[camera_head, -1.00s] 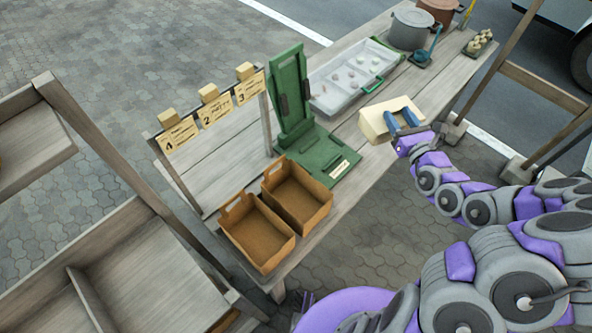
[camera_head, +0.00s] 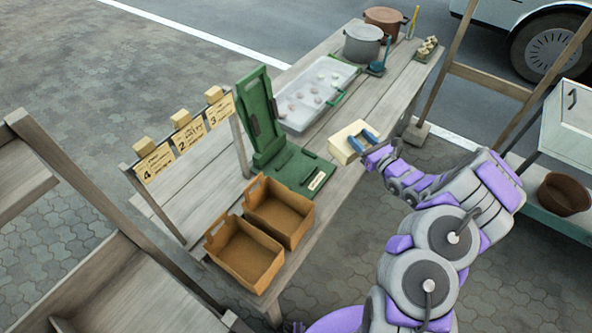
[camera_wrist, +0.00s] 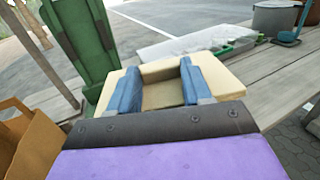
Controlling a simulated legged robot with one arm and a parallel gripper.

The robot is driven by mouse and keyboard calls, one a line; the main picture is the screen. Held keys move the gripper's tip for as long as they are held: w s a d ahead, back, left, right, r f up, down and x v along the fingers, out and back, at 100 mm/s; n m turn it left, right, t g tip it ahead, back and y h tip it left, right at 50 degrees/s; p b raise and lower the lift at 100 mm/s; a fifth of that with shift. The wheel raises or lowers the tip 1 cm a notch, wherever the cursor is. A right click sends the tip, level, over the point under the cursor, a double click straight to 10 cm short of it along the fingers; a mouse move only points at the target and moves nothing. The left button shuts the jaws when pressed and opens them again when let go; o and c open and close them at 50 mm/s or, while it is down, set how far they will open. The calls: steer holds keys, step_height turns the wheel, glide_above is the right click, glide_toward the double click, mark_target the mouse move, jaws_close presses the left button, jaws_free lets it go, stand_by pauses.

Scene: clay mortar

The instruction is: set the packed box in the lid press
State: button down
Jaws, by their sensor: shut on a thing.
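A cream packed box (camera_head: 345,146) is held by my gripper (camera_head: 364,142) beside the near edge of the table. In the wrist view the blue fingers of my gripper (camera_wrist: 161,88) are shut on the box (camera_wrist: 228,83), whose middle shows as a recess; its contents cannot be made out. The green lid press (camera_head: 283,165) stands on the table to the left of the box, with a flat base and a tall upright back. Its upright (camera_wrist: 82,38) shows at the upper left of the wrist view. The box is apart from the press.
Two brown open crates (camera_head: 243,252) sit at the table's near left end, beside the press. A clear tray (camera_head: 296,117) with small pieces lies behind the press. A grey pot (camera_head: 362,45) and a brown pot (camera_head: 383,22) stand at the far end. Numbered cards (camera_head: 187,136) line the left side.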

steer(key=w+f+y, duration=0.1)
steer(key=f, duration=0.1)
steer(key=a+f+n+g, duration=0.1)
steer(key=f, duration=0.1)
steer(key=w+a+f+n+g+y, duration=0.1)
steer(key=shift+w+f+y, duration=0.3)
steer(key=shift+w+f, duration=0.05)
steer(key=shift+f, duration=0.05)
steer(key=shift+w+a+f+n+g+b, duration=0.1)
steer(key=shift+a+f+n+g+b, duration=0.3)
steer(key=shift+a+f+g, duration=0.15)
steer(key=a+f+b, duration=0.1)
steer(key=a, duration=0.4)
steer(key=s+a+f+b, duration=0.1)
steer(key=a+f, duration=0.1)
steer(key=a, duration=0.3)
steer(key=s+a+f+b, duration=0.1)
steer(key=a+f+b, duration=0.1)
steer(key=a, duration=0.3)
steer(key=shift+s+a+f, duration=0.15)
steer(key=shift+s+a, duration=0.1)
steer(key=shift+a, duration=0.15)
steer(key=shift+c, duration=2.4)
jaws_free()
steer(key=shift+d, duration=0.1)
